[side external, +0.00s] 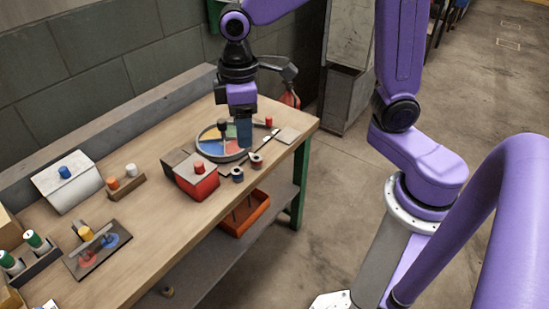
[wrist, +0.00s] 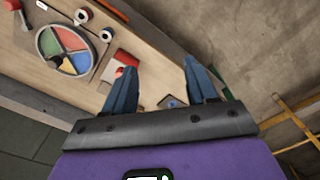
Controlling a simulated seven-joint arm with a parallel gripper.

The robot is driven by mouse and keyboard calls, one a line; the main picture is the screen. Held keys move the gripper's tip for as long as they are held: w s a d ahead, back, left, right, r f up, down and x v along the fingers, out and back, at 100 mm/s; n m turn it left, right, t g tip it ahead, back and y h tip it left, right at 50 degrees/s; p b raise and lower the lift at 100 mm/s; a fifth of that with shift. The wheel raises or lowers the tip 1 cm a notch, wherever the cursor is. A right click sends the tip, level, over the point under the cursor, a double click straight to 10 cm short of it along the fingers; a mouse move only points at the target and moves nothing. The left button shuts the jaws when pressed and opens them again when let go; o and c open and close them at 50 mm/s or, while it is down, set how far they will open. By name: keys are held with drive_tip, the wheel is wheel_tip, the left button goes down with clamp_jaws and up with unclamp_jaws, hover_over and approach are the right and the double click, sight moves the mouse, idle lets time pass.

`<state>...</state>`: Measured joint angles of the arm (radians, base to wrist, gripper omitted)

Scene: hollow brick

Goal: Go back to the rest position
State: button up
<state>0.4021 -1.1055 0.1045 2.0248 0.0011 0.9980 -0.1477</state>
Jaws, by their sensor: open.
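My gripper (side external: 244,146) hangs fingers-down over the far right part of the workbench (side external: 150,190), at the right side of the round tray (side external: 202,152) with coloured sectors. In the wrist view my gripper's two blue fingers (wrist: 160,80) stand apart with nothing held between them. The coloured tray also shows at upper left in the wrist view (wrist: 67,44). I cannot tell the exact height of the fingertips above the bench.
A red box (side external: 198,182) and two spools (side external: 237,174) (side external: 256,160) stand in front of the tray. A white sloped box (side external: 68,183), a dark plate with coloured pieces (side external: 97,248) and green-topped cylinders (side external: 34,239) stand left. An orange bin (side external: 246,213) sits on the lower shelf.

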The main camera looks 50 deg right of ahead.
drive_tip(key=s+d+f+n, duration=0.1)
drive_tip(key=s+d, duration=0.3)
drive_tip(key=s, duration=0.5)
drive_tip(key=s+d+n, duration=0.1)
drive_tip(key=s+d, duration=0.4)
drive_tip(key=s, duration=0.5)
drive_tip(key=shift+f+n, duration=0.4)
